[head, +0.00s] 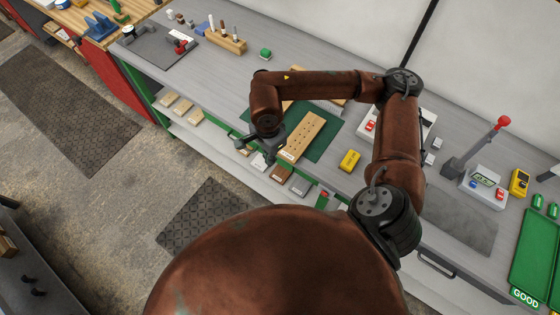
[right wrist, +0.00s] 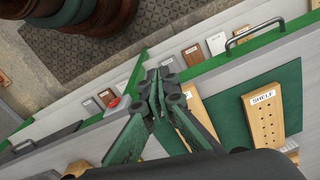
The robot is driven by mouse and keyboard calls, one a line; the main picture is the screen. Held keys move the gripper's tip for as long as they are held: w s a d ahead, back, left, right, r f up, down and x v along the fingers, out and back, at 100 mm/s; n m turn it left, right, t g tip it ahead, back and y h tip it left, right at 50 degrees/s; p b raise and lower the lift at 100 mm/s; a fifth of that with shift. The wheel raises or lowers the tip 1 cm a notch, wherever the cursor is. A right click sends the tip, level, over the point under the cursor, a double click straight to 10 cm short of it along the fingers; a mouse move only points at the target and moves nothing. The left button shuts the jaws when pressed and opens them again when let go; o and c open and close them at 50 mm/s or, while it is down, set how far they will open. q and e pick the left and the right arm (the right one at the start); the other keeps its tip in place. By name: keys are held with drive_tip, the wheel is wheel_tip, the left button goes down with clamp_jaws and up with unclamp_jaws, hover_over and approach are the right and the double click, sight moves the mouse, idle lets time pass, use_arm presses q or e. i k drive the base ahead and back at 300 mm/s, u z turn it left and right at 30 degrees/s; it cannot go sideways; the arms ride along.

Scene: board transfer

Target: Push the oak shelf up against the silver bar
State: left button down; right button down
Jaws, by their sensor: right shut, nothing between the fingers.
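The oak shelf (head: 304,133) is a pale wooden board with rows of holes and a white label at its near end. It lies on a green mat; the right wrist view also shows it (right wrist: 264,124), labelled SHELF. The silver bar (head: 322,104) is a pale strip beyond the shelf's far end, partly behind my forearm. I cannot tell whether they touch. My right gripper (head: 269,157) is shut and empty, by the shelf's near end in the head view; its closed fingers (right wrist: 158,86) show in the right wrist view. My left gripper is out of view.
A yellow block (head: 350,160) stands right of the mat (head: 324,147). Labelled boards lie on a lower ledge along the front. A grey lever with a red knob (head: 503,122) stands at the right. A wooden holder (head: 226,40) stands at the back left.

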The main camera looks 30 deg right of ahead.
sight(308, 128)
drive_tip(key=u, duration=1.6)
drive_tip(key=k, duration=0.9)
drive_tip(key=z, duration=1.05)
drive_tip(key=i, duration=0.5)
drive_tip(key=u, duration=0.05)
